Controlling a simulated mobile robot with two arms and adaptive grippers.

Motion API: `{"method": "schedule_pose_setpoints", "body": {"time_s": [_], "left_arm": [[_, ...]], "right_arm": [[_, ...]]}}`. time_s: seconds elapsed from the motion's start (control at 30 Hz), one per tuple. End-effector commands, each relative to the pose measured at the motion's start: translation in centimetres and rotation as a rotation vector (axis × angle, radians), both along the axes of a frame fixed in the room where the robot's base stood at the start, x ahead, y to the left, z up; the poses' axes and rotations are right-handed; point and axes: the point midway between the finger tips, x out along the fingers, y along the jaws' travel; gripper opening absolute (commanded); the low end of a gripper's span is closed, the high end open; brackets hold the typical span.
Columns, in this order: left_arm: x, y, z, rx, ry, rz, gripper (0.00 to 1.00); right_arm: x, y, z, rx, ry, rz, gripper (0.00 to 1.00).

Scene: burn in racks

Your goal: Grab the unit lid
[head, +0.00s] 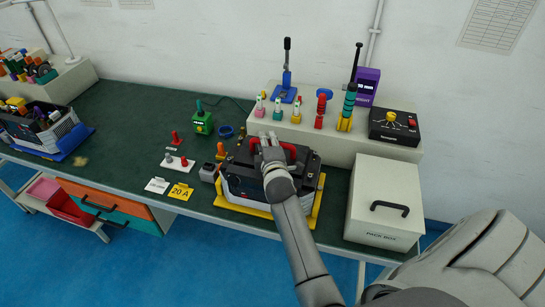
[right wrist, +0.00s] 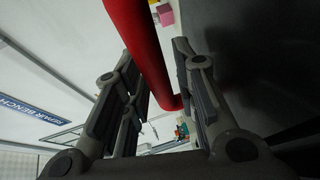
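The unit (head: 243,188) is a dark box on a yellow base on the green bench. Its black lid (head: 308,162) is on top and carries a red handle (head: 290,149). My right gripper (head: 268,139) is over the lid at the handle, with my arm hiding part of the unit. In the right wrist view the red handle (right wrist: 143,50) runs between the two fingers of the gripper (right wrist: 158,75). The fingers are apart, with a gap visible beside the handle on the right. My left gripper is not in view.
A pale box with a black handle (head: 385,222) stands close right of the unit. A raised shelf (head: 345,140) with tools and a black control box (head: 395,127) is behind. Small parts and a yellow 20 A card (head: 181,192) lie left.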

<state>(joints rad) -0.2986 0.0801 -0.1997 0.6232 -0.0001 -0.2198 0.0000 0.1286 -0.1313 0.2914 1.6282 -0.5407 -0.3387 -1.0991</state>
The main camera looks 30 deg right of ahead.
Motion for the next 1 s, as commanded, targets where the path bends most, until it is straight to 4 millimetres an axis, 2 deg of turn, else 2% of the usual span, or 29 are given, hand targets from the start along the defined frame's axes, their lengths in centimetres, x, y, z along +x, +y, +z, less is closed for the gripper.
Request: {"method": "schedule_pose_setpoints", "body": {"time_s": [0.13,0.33,0.83,1.0], "left_arm": [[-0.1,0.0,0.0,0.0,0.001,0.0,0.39],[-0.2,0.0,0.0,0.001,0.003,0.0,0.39],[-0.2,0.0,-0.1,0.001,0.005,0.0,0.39],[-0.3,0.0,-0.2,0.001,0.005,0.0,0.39]], "right_arm": [[0.0,0.0,0.0,0.0,0.0,0.0,0.26],[0.0,0.0,0.0,0.0,0.001,-0.001,0.01],[0.0,0.0,0.3,-0.003,-0.003,0.0,0.0],[0.0,-0.1,1.9,-0.004,-0.007,0.0,0.0]]}}
